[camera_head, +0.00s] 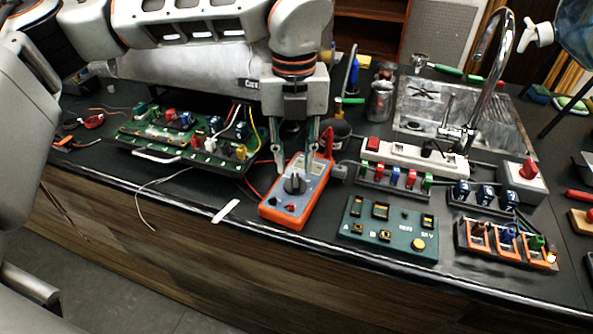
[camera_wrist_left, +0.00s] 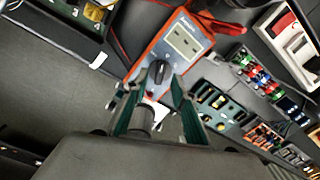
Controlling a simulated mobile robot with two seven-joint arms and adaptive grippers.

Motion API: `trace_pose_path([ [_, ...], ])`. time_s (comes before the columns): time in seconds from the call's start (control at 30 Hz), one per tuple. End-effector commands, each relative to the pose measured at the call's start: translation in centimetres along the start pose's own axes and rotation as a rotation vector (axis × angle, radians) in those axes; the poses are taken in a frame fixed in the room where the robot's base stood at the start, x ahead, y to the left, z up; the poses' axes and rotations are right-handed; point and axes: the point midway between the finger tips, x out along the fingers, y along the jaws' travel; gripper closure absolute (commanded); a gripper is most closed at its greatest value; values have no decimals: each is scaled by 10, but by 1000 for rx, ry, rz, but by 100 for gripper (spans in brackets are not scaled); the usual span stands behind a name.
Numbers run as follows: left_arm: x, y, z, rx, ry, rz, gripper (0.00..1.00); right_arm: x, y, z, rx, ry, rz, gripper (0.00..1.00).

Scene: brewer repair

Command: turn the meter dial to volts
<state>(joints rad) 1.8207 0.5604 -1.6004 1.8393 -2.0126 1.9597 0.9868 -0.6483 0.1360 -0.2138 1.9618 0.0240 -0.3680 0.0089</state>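The orange meter (camera_head: 272,212) lies on the dark counter near its front edge. Its dark round dial (camera_head: 294,185) sits in the middle of the grey face. My left gripper (camera_head: 296,168) points down over the meter, its two fingers apart on either side of the dial. I cannot tell whether the fingers touch the dial. The dial's setting is too small to read. My right gripper is not in view.
A green board (camera_head: 390,240) with buttons lies right of the meter. A circuit board (camera_head: 180,140) with coloured parts and wires is at the left. Racks of coloured parts (camera_head: 505,243) and a sink (camera_head: 410,100) with a tap are at the right. Red leads run behind the meter.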

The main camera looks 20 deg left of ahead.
Motion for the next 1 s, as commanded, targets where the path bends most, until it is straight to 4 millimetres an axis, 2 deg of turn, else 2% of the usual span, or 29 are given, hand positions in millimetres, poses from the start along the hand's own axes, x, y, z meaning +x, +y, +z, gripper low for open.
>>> trace_pose_path([
  [0.1, 18, 0, -1, 3, 3, 1, 74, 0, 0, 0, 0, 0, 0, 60],
  [0.23, 31, 0, 0, 2, 1, 0, 74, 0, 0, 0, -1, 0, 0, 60],
  [0.6, 37, 0, 0, 2, 0, 0, 74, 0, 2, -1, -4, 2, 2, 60],
  [0.67, 37, 0, 0, 3, 0, 0, 87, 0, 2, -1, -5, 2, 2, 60],
  [0.7, 37, 0, 0, 3, 0, 0, 97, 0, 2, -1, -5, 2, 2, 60],
  [0.73, 37, 0, 0, 3, 0, 0, 100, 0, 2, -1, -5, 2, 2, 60],
  [1.0, 36, 0, 0, 44, -1, 0, 100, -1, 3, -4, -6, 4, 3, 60],
])
